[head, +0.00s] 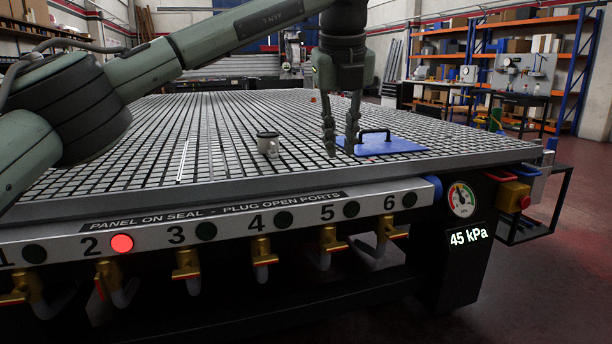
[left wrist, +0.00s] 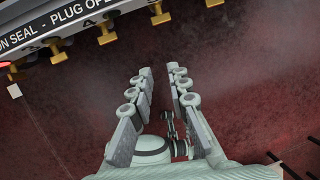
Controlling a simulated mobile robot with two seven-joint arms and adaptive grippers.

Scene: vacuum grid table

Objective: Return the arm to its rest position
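My left arm (head: 150,70) comes in from the left of the head view, reaching across the picture in front of the table. My left gripper (head: 340,154) points down at its end. Its two fingers are apart with nothing between them. In the left wrist view the gripper (left wrist: 161,72) is also open and empty, with dark red floor (left wrist: 240,75) behind the fingers. The table's front edge and lettered strip (left wrist: 60,22) are at the upper left there, apart from the fingers. My right gripper is not in view.
The display (head: 468,238) reads 45 kPa. Shelves (head: 550,60) stand behind.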

